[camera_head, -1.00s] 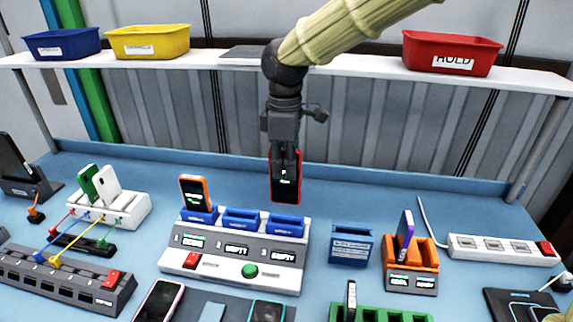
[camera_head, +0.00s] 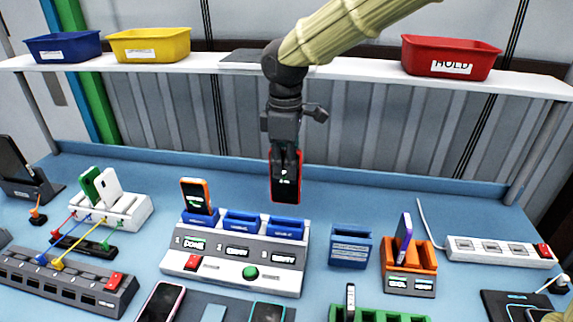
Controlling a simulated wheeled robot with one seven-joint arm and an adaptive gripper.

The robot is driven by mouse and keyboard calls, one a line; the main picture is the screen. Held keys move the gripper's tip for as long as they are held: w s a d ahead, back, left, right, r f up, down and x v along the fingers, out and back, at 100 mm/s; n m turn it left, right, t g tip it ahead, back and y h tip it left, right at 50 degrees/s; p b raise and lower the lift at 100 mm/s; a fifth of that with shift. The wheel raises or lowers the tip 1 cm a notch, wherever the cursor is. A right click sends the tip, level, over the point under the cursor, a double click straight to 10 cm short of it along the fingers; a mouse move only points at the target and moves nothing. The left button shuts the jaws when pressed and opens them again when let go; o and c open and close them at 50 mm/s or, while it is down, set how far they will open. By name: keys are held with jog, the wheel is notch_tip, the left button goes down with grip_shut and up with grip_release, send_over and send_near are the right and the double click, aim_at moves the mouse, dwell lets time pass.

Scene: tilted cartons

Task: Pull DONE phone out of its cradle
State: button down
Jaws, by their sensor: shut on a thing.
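My gripper (camera_head: 286,160) is shut on a dark phone with a red case (camera_head: 286,188). It holds the phone upright in the air, above and behind the right part of the charging station. The grey and white charging station (camera_head: 232,262) has three blue cradles. An orange-cased phone (camera_head: 196,197) stands in the left cradle, above a label reading DONE (camera_head: 194,244). The middle cradle (camera_head: 244,222) and right cradle (camera_head: 288,227) hold nothing, and their labels read EMPTY. My gripper is apart from the orange phone.
A blue box (camera_head: 351,246) and an orange stand (camera_head: 410,260) with a purple phone are to the right. A white rack (camera_head: 125,212) and a grey power strip (camera_head: 70,280) with cables are to the left. Blue, yellow and red bins (camera_head: 450,56) stand on the shelf above.

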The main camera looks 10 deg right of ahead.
jog(key=shift+r, duration=0.15)
jog(key=shift+r+p, duration=3.6)
